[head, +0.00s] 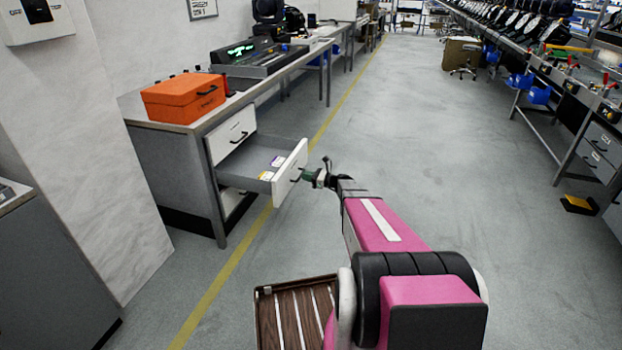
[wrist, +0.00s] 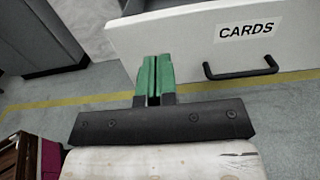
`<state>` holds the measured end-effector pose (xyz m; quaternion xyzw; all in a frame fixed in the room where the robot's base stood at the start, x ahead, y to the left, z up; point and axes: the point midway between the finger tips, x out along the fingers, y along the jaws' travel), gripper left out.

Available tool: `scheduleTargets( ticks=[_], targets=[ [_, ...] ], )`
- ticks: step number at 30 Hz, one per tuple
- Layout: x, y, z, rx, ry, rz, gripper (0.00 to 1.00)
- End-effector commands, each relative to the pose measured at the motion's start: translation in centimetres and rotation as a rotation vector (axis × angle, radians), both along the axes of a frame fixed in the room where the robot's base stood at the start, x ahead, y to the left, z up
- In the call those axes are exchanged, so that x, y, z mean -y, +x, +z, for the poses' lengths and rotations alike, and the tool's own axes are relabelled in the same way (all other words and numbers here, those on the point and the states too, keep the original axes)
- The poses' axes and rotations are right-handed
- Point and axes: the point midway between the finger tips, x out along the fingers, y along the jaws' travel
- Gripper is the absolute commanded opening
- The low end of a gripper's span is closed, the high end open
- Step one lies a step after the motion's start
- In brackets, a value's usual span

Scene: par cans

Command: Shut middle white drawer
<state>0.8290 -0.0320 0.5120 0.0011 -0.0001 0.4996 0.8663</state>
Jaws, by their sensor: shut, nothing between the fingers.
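The middle white drawer (head: 288,174) stands pulled out from the grey cabinet under the workbench, with a few small cards inside. Its front also shows in the wrist view (wrist: 180,40), with a "CARDS" label (wrist: 248,29) and a black bar handle (wrist: 241,68). My gripper (head: 325,172) is just in front of the drawer front. In the wrist view its green fingers (wrist: 155,72) are together and empty, to the left of the handle, at the lower part of the front. I cannot tell whether the fingertips touch the front.
The white drawer above (head: 231,134) is shut, and a lower one (head: 231,203) is partly hidden. An orange toolbox (head: 184,97) and a console (head: 250,58) stand on the workbench (head: 160,124). The aisle floor (head: 430,130) is clear. A slatted wooden tray (head: 296,310) is near my base.

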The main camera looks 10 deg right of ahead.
Motion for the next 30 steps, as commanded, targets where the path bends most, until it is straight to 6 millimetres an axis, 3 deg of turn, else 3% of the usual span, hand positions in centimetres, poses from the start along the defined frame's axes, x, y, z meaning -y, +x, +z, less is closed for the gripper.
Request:
scheduleTargets(
  ticks=[12, 19, 30],
  targets=[
    [-6.4, 3.7, 0.0, 0.002, -0.001, 0.002, 0.00],
    [-7.8, 4.5, 0.0, 0.001, -0.002, 0.001, 0.00],
    [-8.0, 4.6, 0.0, 0.001, -0.002, 0.001, 0.00]
  ],
)
